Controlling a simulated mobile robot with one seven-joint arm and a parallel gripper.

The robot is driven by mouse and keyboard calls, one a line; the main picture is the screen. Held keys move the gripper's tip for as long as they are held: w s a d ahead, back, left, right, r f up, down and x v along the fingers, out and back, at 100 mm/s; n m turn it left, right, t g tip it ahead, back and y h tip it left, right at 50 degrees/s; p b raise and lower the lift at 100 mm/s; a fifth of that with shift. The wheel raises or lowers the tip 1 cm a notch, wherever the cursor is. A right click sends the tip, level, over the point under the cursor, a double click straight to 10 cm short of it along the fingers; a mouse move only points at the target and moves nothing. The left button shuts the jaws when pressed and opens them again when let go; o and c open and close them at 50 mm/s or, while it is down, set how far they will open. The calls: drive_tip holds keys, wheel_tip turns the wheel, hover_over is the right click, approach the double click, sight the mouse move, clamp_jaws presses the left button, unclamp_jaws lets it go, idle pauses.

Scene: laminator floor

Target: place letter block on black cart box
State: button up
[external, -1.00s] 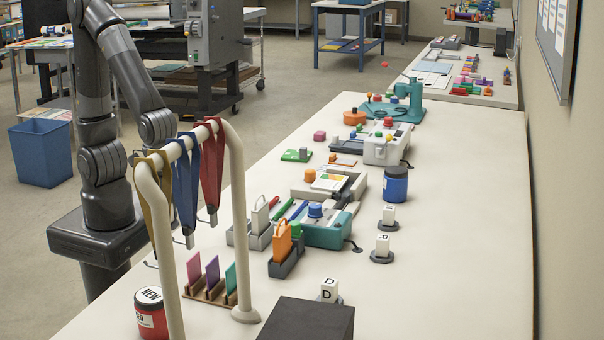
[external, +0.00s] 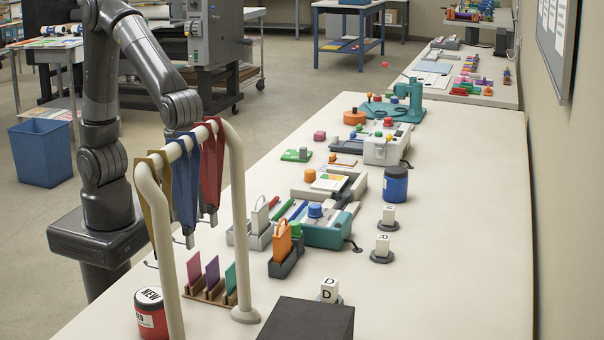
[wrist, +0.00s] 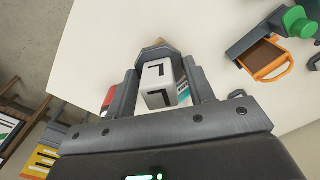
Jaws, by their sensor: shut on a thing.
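A white letter block (wrist: 158,88) with black marks on its faces is between the two fingers of my gripper (wrist: 160,76) in the wrist view. The fingers are shut on its sides. A dark, box-shaped thing (external: 308,322) sits at the bottom edge of the external view, partly cut off; I cannot tell for sure that it is the black cart box. In the external view my gripper and the held block are hidden behind the hanging straps. Other white letter blocks stand on small round bases along the table's right side, the nearest marked D (external: 329,290).
A red jar (external: 152,318), a wooden card holder (external: 210,291) and an orange-handled grey holder (external: 286,262) are near. The table's right strip is mostly clear.

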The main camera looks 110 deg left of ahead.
drive_tip(key=w+d+r+m, duration=0.1)
drive_tip(key=w+r+m, duration=0.1)
drive_tip(key=w+m, duration=0.6)
drive_tip(key=w+d+r+m, duration=0.15)
drive_tip(key=w+m, duration=0.35)
drive_tip(key=w, duration=0.7)
drive_tip(key=m, duration=1.6)
hover_over(302, 304)
wheel_tip(302, 304, down, 9)
drive_tip(key=shift+r, duration=0.1)
drive_tip(key=o, duration=1.3)
drive_tip(key=shift+s+f, duration=0.1)
drive_tip(key=shift+f, duration=0.1)
wheel_tip(302, 304, up, 12)
drive_tip(key=shift+r, duration=0.15)
